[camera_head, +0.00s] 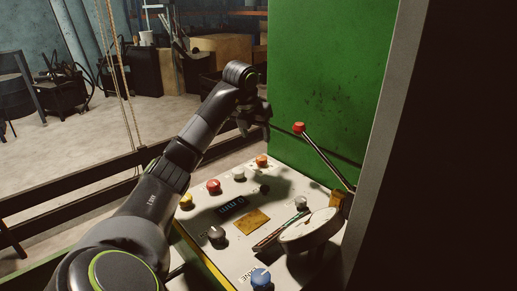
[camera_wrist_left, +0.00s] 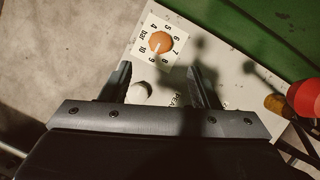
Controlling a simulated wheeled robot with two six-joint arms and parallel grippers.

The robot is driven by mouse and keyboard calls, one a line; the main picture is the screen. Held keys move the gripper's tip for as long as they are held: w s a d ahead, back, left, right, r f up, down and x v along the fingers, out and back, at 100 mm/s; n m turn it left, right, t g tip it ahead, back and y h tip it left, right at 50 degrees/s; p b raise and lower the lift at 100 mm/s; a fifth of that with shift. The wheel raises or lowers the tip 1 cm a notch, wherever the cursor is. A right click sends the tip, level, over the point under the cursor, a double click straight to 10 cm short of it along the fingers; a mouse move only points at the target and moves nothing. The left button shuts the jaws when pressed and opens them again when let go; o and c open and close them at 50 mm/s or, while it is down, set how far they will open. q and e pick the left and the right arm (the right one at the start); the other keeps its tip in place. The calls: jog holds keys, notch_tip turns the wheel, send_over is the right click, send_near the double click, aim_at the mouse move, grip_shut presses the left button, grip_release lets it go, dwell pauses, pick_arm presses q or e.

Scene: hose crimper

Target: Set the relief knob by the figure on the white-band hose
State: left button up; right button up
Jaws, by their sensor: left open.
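The orange relief knob (camera_head: 262,161) sits at the far edge of the pale panel. In the left wrist view the orange knob (camera_wrist_left: 161,43) stands on a white plate numbered around it and marked "bar". Its pale pointer line appears to lie toward the 9, though it is small. My left gripper (camera_head: 253,118) is above the panel's far end. In the wrist view my left gripper (camera_wrist_left: 160,68) is open, its fingers apart and empty, with the knob just beyond the tips. Thin coloured strips (camera_head: 279,235) lie beside a round pale disc; I cannot make out a white-band hose. My right gripper is not in view.
A lever with a red ball (camera_head: 299,128) rises beside the green housing (camera_head: 315,75); the ball (camera_wrist_left: 304,97) is close right in the wrist view. The panel also has a red button (camera_head: 213,186), a dark knob (camera_head: 217,235), a blue button (camera_head: 261,278) and a display (camera_head: 231,207).

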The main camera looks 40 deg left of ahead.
pick_arm(q)
jog(key=p+v, duration=0.2)
jog(key=v, duration=0.4)
jog(key=shift+r, duration=0.3)
jog(key=shift+s, duration=0.1)
